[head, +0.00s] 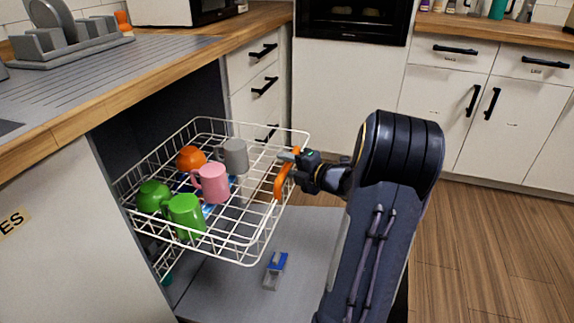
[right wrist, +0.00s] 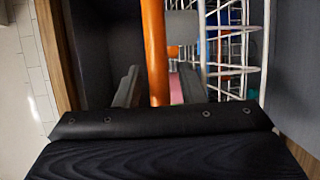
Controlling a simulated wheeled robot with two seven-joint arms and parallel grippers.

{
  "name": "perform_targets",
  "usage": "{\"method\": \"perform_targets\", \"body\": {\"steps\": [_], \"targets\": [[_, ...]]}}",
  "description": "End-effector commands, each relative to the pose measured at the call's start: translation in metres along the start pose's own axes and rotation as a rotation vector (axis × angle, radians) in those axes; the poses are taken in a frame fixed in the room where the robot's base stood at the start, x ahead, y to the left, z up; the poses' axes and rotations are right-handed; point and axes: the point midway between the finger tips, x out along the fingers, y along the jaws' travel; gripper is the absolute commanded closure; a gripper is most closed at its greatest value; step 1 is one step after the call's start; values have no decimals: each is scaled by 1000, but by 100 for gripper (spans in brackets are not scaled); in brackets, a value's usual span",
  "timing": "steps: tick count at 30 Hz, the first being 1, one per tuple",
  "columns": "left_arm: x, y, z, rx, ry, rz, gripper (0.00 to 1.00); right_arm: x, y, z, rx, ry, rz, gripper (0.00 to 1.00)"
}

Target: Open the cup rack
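The white wire cup rack (head: 240,262) is drawn out of the dark cabinet bay, over the lowered grey door. It holds several cups: two green (head: 185,216), one pink (head: 211,183), one orange (head: 191,158) and one grey (head: 234,156). An orange handle (head: 281,184) is on its right front side. My right gripper (head: 290,157) is at the top of this handle. In the right wrist view the orange handle (right wrist: 154,50) runs between the two spread fingers, with a gap beside the right finger. My left gripper is not in view.
The lowered door (head: 315,240) bears a small blue and grey item (head: 275,270). A wooden counter (head: 225,50) with a drainer runs above the bay. White drawers (head: 250,80) stand behind the rack. Wooden floor (head: 490,240) is free on the right.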

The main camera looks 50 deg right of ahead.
Motion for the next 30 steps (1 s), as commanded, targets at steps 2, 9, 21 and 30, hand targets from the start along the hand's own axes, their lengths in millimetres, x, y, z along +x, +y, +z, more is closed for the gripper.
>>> {"method": "perform_targets", "body": {"steps": [2, 9, 21, 30], "targets": [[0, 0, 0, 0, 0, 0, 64, 0, 0, 0, 0, 0, 0, 60], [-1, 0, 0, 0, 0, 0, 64, -1, 1, 0, 0, 0, 1, 60], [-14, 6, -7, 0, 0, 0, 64, -60, 2, 1, 0, -3, -1, 60], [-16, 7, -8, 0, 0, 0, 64, -79, 0, 0, 0, 0, 0, 60]]}}
